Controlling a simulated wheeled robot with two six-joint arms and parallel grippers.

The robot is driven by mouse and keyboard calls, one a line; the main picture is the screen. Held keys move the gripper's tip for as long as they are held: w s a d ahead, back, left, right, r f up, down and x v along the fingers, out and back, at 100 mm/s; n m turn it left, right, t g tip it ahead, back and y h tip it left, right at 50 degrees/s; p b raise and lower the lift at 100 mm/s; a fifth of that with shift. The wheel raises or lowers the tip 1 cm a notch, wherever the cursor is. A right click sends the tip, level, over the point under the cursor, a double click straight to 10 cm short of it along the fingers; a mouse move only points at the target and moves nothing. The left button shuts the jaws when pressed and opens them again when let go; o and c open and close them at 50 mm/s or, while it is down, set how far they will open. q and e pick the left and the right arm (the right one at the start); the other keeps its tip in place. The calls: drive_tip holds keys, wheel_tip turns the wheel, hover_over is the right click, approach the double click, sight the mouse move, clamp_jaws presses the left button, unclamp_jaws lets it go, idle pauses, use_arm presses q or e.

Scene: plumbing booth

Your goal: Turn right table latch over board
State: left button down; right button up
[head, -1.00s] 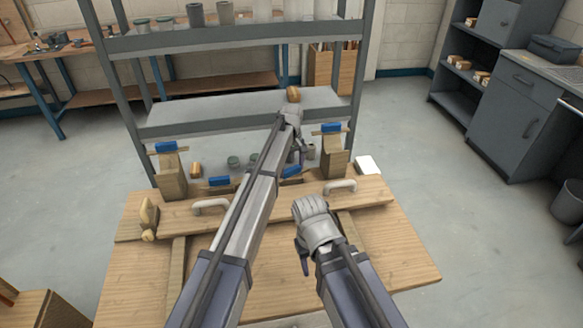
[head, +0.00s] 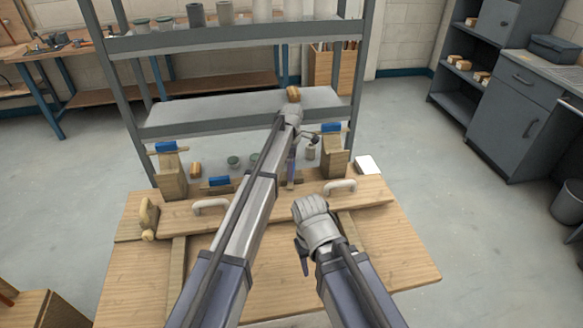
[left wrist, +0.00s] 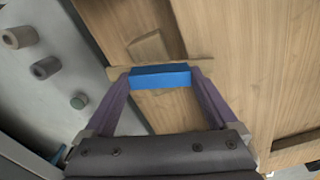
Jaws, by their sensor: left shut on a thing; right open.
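The wooden board (head: 255,207) with two white handles lies across the table. The right table latch, a wooden bar with a blue grip (left wrist: 160,77), is between the fingers of my left gripper (left wrist: 160,82) in the left wrist view. My left gripper (head: 292,168) is shut on the blue grip, which its hand and fingers largely hide in the head view. The latch bar (head: 291,185) now points front to back, towards the board's far edge; I cannot tell how far it overlaps. The left table latch (head: 219,181) lies crosswise. My right gripper (head: 302,257) is open and empty above the board's near side.
Two wooden posts with blue-gripped latches, left (head: 172,172) and right (head: 334,158), stand behind the board. A grey shelf rack (head: 215,122) stands behind, with pipe pieces on it. A wooden knob piece (head: 147,217) is at the board's left end. The table's front right is clear.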

use_arm(q)
drive_tip(key=shift+n, duration=0.9)
unclamp_jaws()
wheel_tip(320, 180, up, 8)
drive_tip(key=p, duration=0.8)
drive_tip(key=shift+f, duration=0.1)
drive_tip(key=shift+s, duration=0.1)
